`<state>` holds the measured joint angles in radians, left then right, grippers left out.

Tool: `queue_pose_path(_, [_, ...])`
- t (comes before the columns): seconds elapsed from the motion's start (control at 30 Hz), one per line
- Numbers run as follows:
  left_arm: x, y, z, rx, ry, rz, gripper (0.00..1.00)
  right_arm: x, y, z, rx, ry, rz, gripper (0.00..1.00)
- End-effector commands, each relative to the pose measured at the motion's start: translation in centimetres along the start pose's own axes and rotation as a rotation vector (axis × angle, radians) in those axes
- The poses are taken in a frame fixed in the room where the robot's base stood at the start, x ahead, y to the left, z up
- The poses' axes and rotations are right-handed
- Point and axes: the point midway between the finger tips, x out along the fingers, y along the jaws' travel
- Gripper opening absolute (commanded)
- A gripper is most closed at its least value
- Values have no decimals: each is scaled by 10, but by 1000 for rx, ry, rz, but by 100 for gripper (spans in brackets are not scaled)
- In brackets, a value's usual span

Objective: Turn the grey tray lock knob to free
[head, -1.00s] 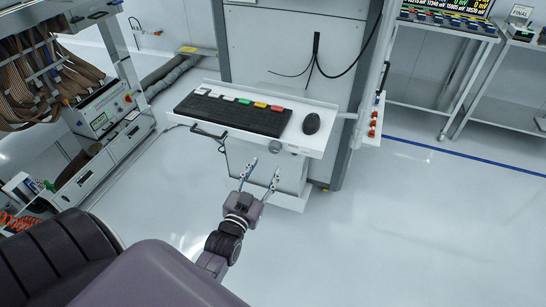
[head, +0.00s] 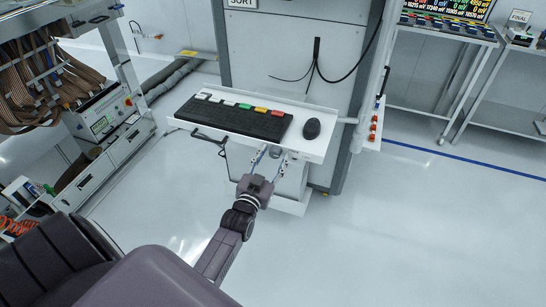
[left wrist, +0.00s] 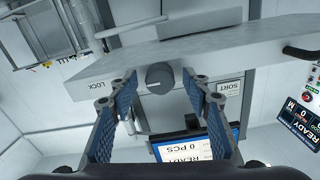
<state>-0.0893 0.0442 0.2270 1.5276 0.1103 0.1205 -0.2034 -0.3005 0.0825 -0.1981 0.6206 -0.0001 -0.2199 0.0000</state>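The tray lock knob (left wrist: 160,77) is a dark grey round knob with a pale pointer mark. It sits on the front edge of the white keyboard tray (head: 325,146), with the word LOCK printed to its left in the left wrist view. My left gripper (head: 269,153) is at the tray's front edge in the head view, where it hides most of the knob. In the left wrist view its two blue-padded fingers (left wrist: 158,86) are open, one on each side of the knob, with gaps visible. Whether the fingertips reach past its face is hard to tell. My right gripper is not in view.
A black keyboard (head: 232,119) with coloured keys and a mouse (head: 312,129) lie on the tray. A black handle (head: 210,138) projects from the tray's front left. Orange buttons (head: 373,127) are to the right. The floor in front is clear.

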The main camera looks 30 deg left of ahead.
Motion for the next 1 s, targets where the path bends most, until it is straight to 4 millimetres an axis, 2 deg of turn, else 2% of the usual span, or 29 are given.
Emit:
queue_pose_path(0.03, [0, 0, 0, 0, 0, 0, 38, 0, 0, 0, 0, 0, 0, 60])
queue_pose_path(0.37, [0, 0, 0, 0, 0, 0, 3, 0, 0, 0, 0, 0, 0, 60])
queue_pose_path(0.67, [0, 0, 0, -39, -1, 0, 3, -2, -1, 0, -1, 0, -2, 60])
queue_pose_path(1.0, [0, 0, -1, -261, -1, 1, 3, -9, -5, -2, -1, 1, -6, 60])
